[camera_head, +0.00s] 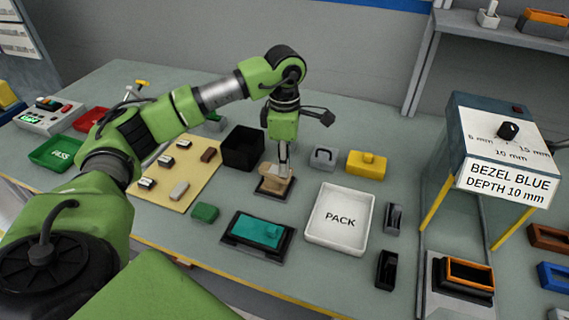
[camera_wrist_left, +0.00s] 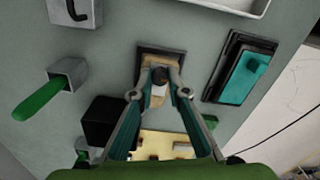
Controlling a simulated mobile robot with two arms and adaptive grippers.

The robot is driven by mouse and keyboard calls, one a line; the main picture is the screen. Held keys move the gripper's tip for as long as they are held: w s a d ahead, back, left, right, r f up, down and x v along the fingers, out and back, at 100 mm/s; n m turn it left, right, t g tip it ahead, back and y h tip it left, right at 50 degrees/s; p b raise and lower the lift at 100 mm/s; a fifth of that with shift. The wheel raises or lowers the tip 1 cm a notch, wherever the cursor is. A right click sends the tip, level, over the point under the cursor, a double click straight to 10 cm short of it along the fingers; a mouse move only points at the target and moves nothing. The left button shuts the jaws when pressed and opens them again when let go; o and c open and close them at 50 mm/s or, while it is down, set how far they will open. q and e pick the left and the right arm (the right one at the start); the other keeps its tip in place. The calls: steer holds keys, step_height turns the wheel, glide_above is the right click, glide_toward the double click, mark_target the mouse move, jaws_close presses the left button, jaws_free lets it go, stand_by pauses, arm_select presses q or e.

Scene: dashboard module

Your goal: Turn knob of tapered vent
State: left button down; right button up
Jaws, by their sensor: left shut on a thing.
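A tan block on a dark square base, which looks like the tapered vent (camera_head: 271,187), sits on the grey table near its middle. It also shows in the left wrist view (camera_wrist_left: 153,57). My left gripper (camera_head: 283,174) points down onto it from above. The fingers hide part of the knob and block. My right gripper is not in view.
A black open box (camera_head: 242,148) stands close left of the vent, with a teal part on a dark base (camera_head: 258,233) in front. A white PACK tray (camera_head: 337,218) is to the right, and a yellow block (camera_head: 366,164) behind it. A tan board (camera_head: 181,175) holds small parts.

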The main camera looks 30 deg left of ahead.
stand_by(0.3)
arm_select(q)
steer(key=c, duration=1.9)
jaws_free()
steer(key=shift+r, duration=0.1)
step_height(320, 180, up, 12)
steer(key=shift+f, duration=0.1)
